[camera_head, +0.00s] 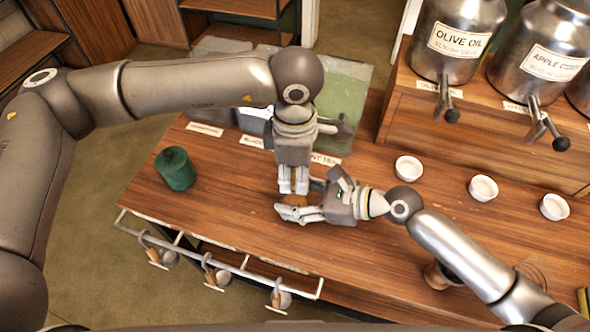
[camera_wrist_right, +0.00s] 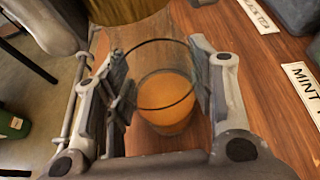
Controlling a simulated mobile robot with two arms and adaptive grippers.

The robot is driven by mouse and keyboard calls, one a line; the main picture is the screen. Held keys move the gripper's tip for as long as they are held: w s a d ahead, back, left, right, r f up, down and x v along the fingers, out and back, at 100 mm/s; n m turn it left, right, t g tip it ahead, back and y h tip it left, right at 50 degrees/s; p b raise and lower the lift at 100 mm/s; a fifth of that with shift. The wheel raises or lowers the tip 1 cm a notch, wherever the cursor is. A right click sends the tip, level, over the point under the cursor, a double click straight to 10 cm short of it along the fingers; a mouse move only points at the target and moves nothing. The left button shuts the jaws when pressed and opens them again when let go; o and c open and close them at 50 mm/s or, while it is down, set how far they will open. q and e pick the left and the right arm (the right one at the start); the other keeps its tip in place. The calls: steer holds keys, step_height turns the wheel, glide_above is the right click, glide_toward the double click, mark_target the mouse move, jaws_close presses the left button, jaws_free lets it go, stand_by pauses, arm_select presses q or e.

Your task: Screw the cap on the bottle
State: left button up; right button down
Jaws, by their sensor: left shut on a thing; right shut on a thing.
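The bottle (camera_wrist_right: 165,98) is a clear, open-topped glass with orange liquid, upright between the fingers of my right gripper (camera_wrist_right: 160,92). In the head view the right gripper (camera_head: 297,207) reaches in from the right and is shut around it; the bottle is mostly hidden there. My left gripper (camera_head: 293,188) points down just above the right one, shut on the cap. Whether cap and rim touch cannot be told.
A green canister (camera_head: 175,168) stands left on the wooden counter (camera_head: 235,222). White bowls (camera_head: 409,168) sit right, below metal dispensers labelled olive oil (camera_head: 452,48) and apple cider (camera_head: 548,68). A rail (camera_head: 225,262) with hanging scoops runs along the front edge. Bins (camera_head: 345,95) stand behind.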

arm_select(q)
steer(key=m, duration=0.9)
steer(key=shift+m, duration=0.3)
steer(key=o, duration=1.2)
step_height(320, 180, up, 12)
arm_select(e)
steer(key=c, duration=0.5)
jaws_free()
steer(key=shift+c, duration=0.2)
